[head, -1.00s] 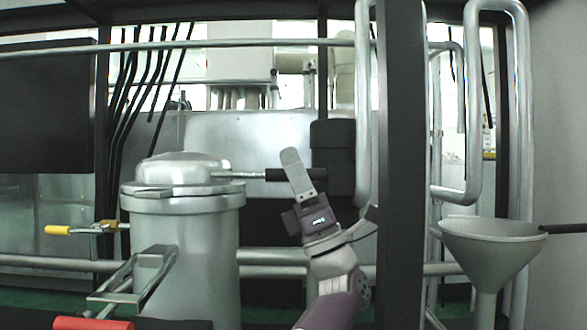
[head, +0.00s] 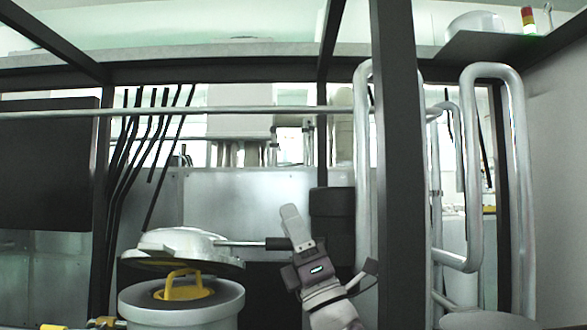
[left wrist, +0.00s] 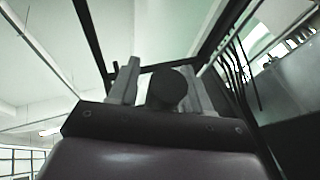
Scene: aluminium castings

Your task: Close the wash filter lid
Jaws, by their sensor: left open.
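The wash filter lid (head: 178,242) is a grey metal dome in the head view. It stands raised above the filter body (head: 180,312), with a gap under it. A yellow handle (head: 184,285) shows in the body's open mouth. A rod runs right from the lid to a black grip (head: 278,243). My left gripper (head: 294,224) is open at the end of this grip. In the left wrist view the grip's round black end (left wrist: 167,89) shows between the two fingers (left wrist: 160,82); I cannot tell whether they touch it. My right gripper is in neither view.
A dark upright post (head: 398,160) stands right of my left arm, with bent pipes (head: 510,150) beyond it. A dark block (head: 334,215) is close behind the gripper. A horizontal pipe (head: 230,112) crosses above. A yellow lever end (head: 50,326) is at lower left.

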